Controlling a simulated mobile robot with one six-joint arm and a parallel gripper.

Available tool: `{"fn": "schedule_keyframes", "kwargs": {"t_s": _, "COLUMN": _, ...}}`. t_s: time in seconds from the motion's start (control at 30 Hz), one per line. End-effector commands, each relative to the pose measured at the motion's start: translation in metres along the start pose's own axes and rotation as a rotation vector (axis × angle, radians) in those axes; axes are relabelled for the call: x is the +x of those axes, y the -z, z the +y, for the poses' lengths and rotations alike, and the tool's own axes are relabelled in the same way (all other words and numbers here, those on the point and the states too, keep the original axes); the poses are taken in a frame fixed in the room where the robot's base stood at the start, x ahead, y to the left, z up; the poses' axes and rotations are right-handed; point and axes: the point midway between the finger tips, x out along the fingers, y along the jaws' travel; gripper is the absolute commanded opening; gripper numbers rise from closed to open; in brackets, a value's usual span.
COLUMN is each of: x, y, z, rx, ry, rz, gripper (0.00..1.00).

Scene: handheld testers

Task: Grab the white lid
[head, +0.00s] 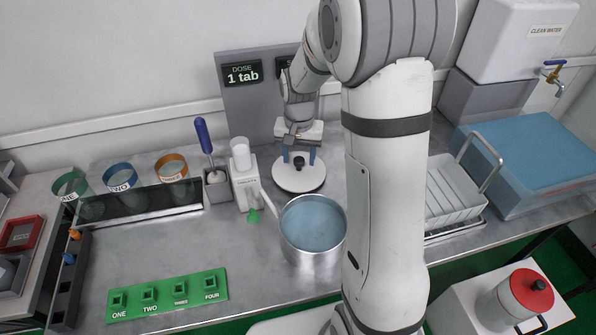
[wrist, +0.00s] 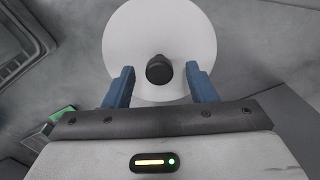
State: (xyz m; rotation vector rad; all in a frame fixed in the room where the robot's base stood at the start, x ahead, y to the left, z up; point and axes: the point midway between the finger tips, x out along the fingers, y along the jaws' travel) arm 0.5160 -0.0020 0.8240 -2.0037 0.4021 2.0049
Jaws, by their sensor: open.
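The white lid (head: 310,178) is a round disc with a black knob (head: 299,162), lying on the grey counter behind the metal pot. The lid (wrist: 160,30) also shows in the wrist view, with its knob (wrist: 159,70) near the middle. My gripper (head: 299,155) is open above the lid. In the wrist view my gripper (wrist: 160,82) has its two blue fingers on either side of the knob, with a gap on both sides. I cannot tell how far above the lid's surface the fingertips are.
The metal pot (head: 332,252) of bluish liquid stands just in front of the lid. A white tablet dispenser (head: 245,186) stands to the lid's left, with a blue-handled tool (head: 203,136) beyond it. A white rack (head: 446,190) is at the right. The counter's front left holds a green numbered strip (head: 165,294).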

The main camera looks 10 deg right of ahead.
Motion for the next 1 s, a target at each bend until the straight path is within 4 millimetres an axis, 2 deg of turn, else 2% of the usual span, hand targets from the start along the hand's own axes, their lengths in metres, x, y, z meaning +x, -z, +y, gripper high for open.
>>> {"fn": "schedule_keyframes", "kwargs": {"t_s": 0.1, "x": 0.0140, "y": -0.0007, "z": 0.0005, "rx": 0.000, "ry": -0.001, "rz": -0.002, "gripper": 0.51}}
{"fn": "schedule_keyframes", "kwargs": {"t_s": 0.37, "x": 0.0166, "y": -0.0004, "z": 0.0001, "rx": -0.001, "ry": 0.000, "rz": 0.000, "gripper": 0.51}}
{"fn": "schedule_keyframes", "kwargs": {"t_s": 1.0, "x": 0.0162, "y": -0.0006, "z": -0.0005, "rx": -0.002, "ry": 0.000, "rz": 0.001, "gripper": 0.02}}
